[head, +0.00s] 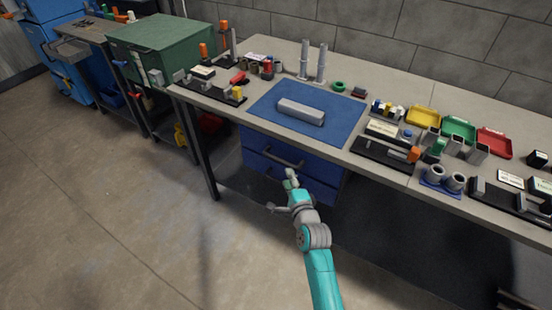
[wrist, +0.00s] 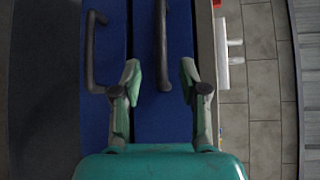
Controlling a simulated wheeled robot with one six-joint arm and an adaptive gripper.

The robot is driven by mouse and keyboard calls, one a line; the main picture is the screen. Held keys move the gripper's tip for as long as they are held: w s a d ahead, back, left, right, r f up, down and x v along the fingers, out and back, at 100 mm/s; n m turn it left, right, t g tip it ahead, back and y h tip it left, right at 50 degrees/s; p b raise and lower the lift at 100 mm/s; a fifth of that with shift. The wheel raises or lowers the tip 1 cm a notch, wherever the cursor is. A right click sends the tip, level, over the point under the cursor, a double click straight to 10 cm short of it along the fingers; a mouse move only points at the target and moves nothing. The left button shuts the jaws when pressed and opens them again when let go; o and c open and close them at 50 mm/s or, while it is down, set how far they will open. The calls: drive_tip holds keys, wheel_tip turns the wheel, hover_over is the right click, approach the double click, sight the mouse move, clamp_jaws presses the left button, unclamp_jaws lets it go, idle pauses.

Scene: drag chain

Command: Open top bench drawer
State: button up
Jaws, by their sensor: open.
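The blue drawer unit (head: 325,178) hangs under the bench top. In the wrist view, which is turned sideways, the top drawer (wrist: 178,115) is beside the bench edge and has a dark bar handle (wrist: 162,45). The lower drawer (wrist: 112,30) has its own handle (wrist: 91,55). Both drawers look shut. My gripper (wrist: 160,76) is open, with one finger on each side of the top handle's near end in the picture; no contact shows, and I cannot tell the depth gap. In the head view my gripper (head: 282,190) is in front of the drawers, hiding part of them.
The bench top (head: 375,172) juts above the drawers. It carries a blue mat (head: 265,112) with a grey bar (head: 300,111), and coloured bins (head: 458,128). A bench leg (head: 205,155) stands left of the drawers. The floor (head: 130,200) at left is clear.

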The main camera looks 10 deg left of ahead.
sight(281, 161)
drive_tip(key=x, duration=1)
drive_tip(key=shift+f, duration=0.1)
clamp_jaws()
